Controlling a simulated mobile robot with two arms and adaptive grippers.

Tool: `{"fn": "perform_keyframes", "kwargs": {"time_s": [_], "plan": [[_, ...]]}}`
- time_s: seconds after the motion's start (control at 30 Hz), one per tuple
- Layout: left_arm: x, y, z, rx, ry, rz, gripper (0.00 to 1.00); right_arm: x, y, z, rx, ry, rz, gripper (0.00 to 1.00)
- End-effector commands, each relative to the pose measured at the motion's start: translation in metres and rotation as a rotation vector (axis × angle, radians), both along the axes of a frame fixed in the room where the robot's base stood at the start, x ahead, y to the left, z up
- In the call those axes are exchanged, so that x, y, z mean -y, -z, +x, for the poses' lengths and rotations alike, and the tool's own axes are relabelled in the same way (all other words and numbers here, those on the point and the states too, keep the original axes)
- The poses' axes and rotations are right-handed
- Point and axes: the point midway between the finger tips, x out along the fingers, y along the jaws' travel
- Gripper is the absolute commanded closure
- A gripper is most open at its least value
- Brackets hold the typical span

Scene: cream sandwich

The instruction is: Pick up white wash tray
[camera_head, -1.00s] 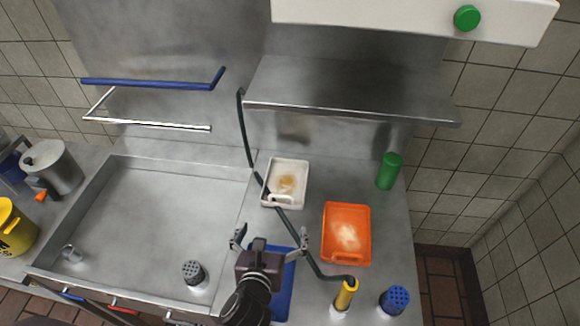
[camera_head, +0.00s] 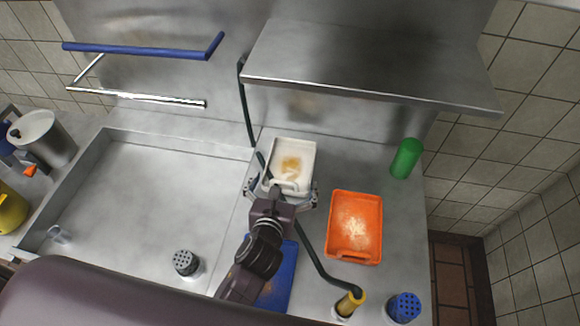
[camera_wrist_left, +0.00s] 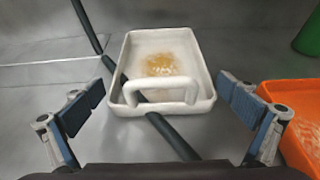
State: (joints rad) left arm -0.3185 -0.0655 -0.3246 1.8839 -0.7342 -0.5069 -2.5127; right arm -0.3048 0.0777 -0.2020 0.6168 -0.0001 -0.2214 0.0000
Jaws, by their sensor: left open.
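The white wash tray (camera_head: 308,160) lies on the steel counter, with a yellowish-brown stain on its floor and a raised handle at its near end. It also shows in the left wrist view (camera_wrist_left: 197,60), with its handle (camera_wrist_left: 160,84) facing me. My left gripper (camera_head: 281,190) is at the near end of the tray. In the left wrist view the fingers of my left gripper (camera_wrist_left: 160,108) are open wide, one on each side of the handle and apart from it. A dark hose runs by the tray's near left side. My right gripper is not in view.
An orange tray (camera_head: 373,225) lies to the right, and a blue tray (camera_head: 284,285) lies partly under my arm. A green cylinder (camera_head: 406,158) stands behind. The dark hose (camera_head: 312,258) crosses the counter to a yellow nozzle (camera_head: 350,303). A steel shelf (camera_head: 370,70) overhangs the back.

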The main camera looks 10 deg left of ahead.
Motion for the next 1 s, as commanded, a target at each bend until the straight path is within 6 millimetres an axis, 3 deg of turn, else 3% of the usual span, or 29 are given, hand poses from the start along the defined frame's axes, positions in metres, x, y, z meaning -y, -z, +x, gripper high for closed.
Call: {"fn": "perform_keyframes", "kwargs": {"time_s": [0.23,0.57,0.87,1.0], "plan": [[0.001,0.010,0.032,-0.001,-0.001,-0.001,0.00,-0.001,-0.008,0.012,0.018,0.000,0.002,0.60],[0.001,0.014,0.038,0.000,0.000,0.000,0.00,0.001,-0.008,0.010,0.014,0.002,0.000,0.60],[0.001,0.014,0.038,-0.001,0.000,0.000,0.32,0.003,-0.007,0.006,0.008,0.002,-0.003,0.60],[0.001,0.013,0.038,0.001,0.001,0.000,0.34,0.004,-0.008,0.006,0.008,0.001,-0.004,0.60]]}}
